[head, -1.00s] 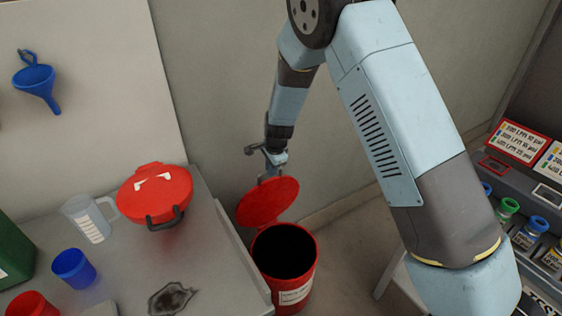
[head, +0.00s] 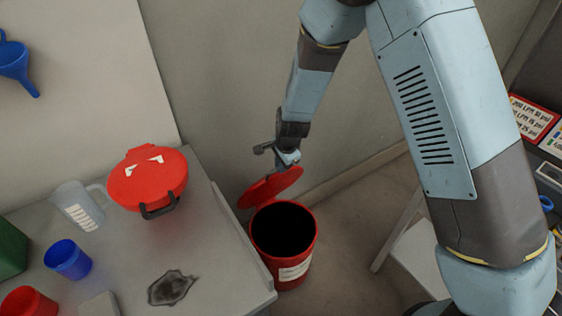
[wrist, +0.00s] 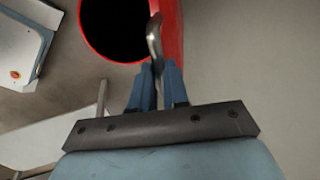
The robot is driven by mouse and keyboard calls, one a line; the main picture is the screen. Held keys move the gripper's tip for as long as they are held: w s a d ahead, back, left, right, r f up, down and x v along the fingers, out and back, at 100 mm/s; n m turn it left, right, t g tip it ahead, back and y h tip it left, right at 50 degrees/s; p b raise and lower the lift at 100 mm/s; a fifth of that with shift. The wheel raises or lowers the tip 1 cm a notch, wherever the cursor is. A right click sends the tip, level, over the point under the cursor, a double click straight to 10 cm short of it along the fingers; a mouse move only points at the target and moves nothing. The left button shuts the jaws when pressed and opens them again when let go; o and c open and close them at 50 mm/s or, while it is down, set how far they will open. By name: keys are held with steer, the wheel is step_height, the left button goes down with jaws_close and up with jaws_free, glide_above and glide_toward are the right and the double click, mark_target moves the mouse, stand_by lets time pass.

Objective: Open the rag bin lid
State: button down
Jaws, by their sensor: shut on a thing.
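The red rag bin (head: 310,255) stands on the floor beside the bench, its dark round opening facing up with a white label on its front. Its red lid (head: 268,188) is swung up and back past the far rim, leaving the opening uncovered. My gripper (head: 287,163) is above the lid's upper edge. In the wrist view my gripper's blue fingers (wrist: 158,88) are shut on a grey metal lid handle (wrist: 155,38), with the bin's dark opening (wrist: 112,25) beyond. The fingertips are partly hidden in the head view.
The bench (head: 220,275) at left holds a red lidded container (head: 148,185), a clear jug (head: 78,207), a blue cup (head: 68,260), a red cup (head: 30,302) and a dark stain (head: 172,288). The wall is close behind the lid. Floor is open right of the bin.

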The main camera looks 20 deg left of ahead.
steer(key=c, duration=1.1)
jaws_free()
steer(key=shift+r, duration=0.1)
steer(key=v, duration=1.3)
steer(key=shift+s+r, duration=0.1)
steer(key=shift+r, duration=0.15)
